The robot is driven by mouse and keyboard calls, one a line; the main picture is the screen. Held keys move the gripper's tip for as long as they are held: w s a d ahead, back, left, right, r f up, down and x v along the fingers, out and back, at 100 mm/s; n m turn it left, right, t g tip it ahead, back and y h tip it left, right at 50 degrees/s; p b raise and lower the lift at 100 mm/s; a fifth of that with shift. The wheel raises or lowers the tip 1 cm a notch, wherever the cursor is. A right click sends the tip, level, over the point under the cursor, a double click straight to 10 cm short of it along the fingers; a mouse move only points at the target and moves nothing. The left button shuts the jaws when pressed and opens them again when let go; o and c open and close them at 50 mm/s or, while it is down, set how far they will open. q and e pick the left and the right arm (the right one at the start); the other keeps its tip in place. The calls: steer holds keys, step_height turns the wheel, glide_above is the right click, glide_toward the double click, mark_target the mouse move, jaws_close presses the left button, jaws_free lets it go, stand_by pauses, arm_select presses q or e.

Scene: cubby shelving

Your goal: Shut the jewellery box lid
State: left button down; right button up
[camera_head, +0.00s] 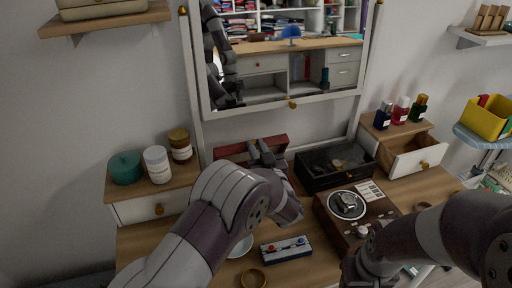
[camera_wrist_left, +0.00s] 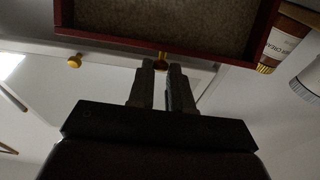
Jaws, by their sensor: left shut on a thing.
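The red jewellery box lid (camera_head: 228,149) stands raised at the back of the desk, left of centre, in the head view. My left arm hides most of the box below it. In the left wrist view the red-edged lid (camera_wrist_left: 262,38) with its brown lining fills the top. My left gripper (camera_head: 262,152) is at the lid; its fingers (camera_wrist_left: 166,72) are shut on the small gold knob (camera_wrist_left: 162,57) at the lid's edge. My right gripper (camera_head: 358,272) is low in the head view, away from the box; its fingers are too unclear to read.
A black box (camera_head: 312,180) and a brown turntable-like device (camera_head: 328,207) stand right of the jewellery box. A drawer (camera_head: 418,158) is open at the right. Jars (camera_head: 157,165) stand at the left. A mirror (camera_head: 265,112) hangs behind. A small panel (camera_head: 286,249) and a gold ring (camera_head: 253,279) lie in front.

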arm_select(q)
steer(key=shift+s+f, duration=0.1)
steer(key=shift+f, duration=0.25)
steer(key=c, duration=1.1)
jaws_free()
steer(key=shift+c, duration=0.2)
steer(key=shift+o, duration=0.2)
steer(key=shift+r, duration=0.1)
steer(key=v, duration=1.2)
steer(key=shift+s, duration=0.25)
